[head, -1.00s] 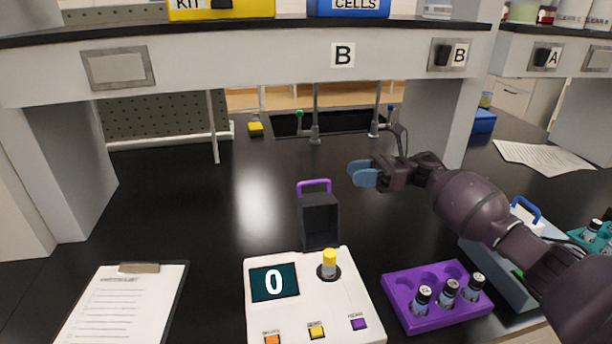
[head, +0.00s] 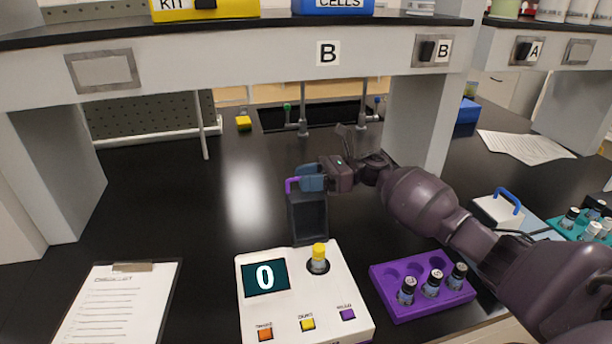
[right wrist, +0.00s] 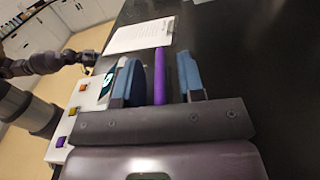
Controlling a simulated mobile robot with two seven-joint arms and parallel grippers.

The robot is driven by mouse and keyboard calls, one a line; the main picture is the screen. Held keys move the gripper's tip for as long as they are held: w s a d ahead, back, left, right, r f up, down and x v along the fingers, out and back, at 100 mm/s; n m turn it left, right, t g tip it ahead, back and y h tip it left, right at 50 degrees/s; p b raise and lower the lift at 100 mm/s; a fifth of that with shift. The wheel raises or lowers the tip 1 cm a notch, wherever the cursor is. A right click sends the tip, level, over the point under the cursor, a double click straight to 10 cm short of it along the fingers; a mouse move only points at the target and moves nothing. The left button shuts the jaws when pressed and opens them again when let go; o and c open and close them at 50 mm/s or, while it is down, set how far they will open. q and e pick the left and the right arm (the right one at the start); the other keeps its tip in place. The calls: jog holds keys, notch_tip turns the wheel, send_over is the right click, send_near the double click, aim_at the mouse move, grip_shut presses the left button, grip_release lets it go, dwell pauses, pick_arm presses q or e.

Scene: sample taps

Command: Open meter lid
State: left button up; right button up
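The white meter (head: 300,306) shows 0 on its dark display. Its dark box-like lid (head: 308,218) stands upright at the meter's back edge, with a purple handle (head: 291,185) on top. A yellow-capped vial (head: 318,257) stands in the meter's round well. My right gripper (head: 308,178) is at the handle, its blue fingers covering part of it. In the right wrist view, the purple handle (right wrist: 160,78) lies between the two open fingers (right wrist: 160,62), with a gap on each side. My left gripper is not seen.
A purple rack (head: 422,288) with several vials stands right of the meter. A clipboard (head: 120,305) lies to the left. A box with a blue handle (head: 498,208) is beyond my right forearm.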

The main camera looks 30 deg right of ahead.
jog(key=shift+a, duration=0.2)
jog(key=c, duration=0.7)
grip_shut()
